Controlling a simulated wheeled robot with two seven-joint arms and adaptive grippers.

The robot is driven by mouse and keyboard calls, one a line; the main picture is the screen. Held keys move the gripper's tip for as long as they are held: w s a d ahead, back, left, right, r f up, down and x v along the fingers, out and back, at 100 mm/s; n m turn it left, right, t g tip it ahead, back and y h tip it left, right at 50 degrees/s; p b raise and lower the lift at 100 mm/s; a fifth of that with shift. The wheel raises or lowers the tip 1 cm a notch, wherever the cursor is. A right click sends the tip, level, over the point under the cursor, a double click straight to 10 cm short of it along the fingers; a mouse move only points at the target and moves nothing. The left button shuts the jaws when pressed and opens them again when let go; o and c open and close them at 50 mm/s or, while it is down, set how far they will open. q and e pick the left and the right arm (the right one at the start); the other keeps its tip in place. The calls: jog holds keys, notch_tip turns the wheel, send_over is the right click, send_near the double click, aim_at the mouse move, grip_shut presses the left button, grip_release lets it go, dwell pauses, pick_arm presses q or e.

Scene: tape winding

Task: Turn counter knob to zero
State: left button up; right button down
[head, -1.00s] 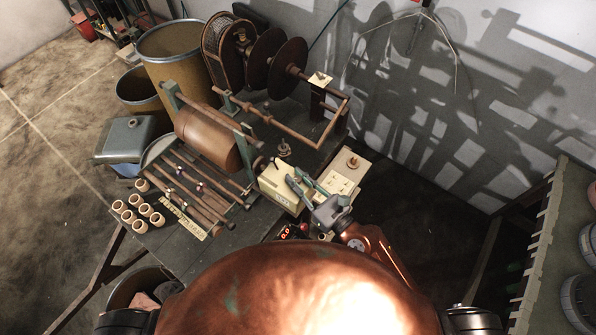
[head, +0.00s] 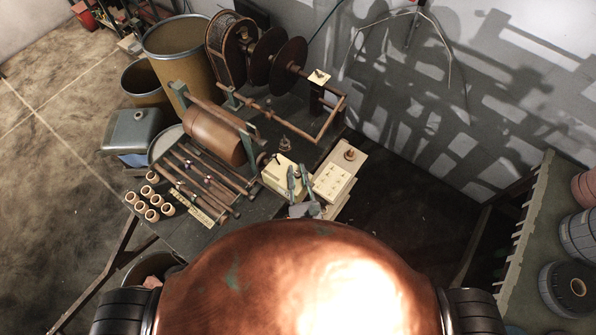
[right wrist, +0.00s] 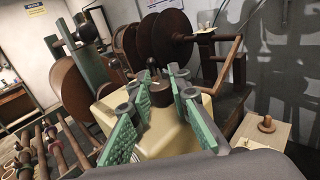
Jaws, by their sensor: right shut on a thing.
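The counter is a cream box (head: 275,180) on the dark table, just in front of me; its body also fills the middle of the right wrist view (right wrist: 168,138). A dark round knob (right wrist: 160,95) stands on top of it. My right gripper (head: 298,174) is over the box's right side in the head view. In the right wrist view its green-padded fingers (right wrist: 158,88) stand on both sides of the knob, shut on it. The counter's reading is not visible. My left gripper is not in view.
A cream switch panel (head: 336,180) stands just right of the counter. Behind are a brown drum (head: 213,137) and large dark discs (head: 288,64). Wooden rods (head: 195,185) and several small rings (head: 152,215) lie to the left. A shelf (head: 520,240) stands at the far right.

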dwell(0.4)
jog(key=c, duration=1.8)
grip_release()
jog(key=shift+o, duration=0.2)
jog(key=s+d, duration=0.1)
jog(key=s, duration=1.1)
jog(key=shift+d, duration=0.4)
